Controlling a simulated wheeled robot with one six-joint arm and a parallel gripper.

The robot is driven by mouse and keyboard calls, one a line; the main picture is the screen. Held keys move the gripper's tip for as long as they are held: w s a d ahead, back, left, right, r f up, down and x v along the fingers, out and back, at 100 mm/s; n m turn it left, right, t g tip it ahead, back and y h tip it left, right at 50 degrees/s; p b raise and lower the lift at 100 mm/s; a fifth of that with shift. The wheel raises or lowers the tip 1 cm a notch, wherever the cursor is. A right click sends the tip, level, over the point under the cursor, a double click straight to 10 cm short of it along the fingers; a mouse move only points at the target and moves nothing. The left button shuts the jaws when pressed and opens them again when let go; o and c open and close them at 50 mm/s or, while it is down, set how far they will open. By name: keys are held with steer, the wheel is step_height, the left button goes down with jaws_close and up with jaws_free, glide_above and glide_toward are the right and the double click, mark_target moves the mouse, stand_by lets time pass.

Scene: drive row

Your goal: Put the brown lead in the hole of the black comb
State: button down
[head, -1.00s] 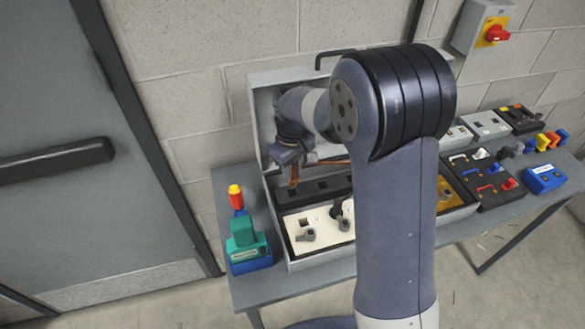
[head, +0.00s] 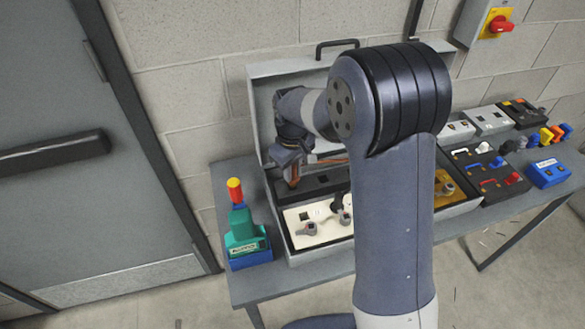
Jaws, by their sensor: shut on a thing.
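My gripper (head: 290,164) is shut on the brown lead (head: 293,180), over the left part of the open grey case. The lead's brown end points down, and a brown-orange cord runs off to the right behind my arm. The black comb (head: 313,190) is a long dark strip along the back of the case, with square holes in its top. The lead's lower end overlaps the comb's left part in the head view. I cannot tell whether it touches the comb or is inside a hole. My arm hides the comb's right part.
A cream panel (head: 299,215) with grey knobs lies in front of the comb. A green and blue block (head: 243,235) and a red-yellow piece (head: 235,190) stand left of the case. The case's raised lid (head: 262,95) is behind my gripper. Black boxes (head: 480,175) stand at the right.

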steer(key=shift+f, duration=0.1)
stand_by(0.3)
steer(key=shift+f+b, duration=1.1)
steer(key=shift+f, duration=0.4)
steer(key=shift+f, duration=0.1)
steer(key=c, duration=1.2)
jaws_free()
step_height(320, 180, up, 11)
steer(key=shift+f+b, duration=0.1)
steer(key=shift+b, duration=0.35)
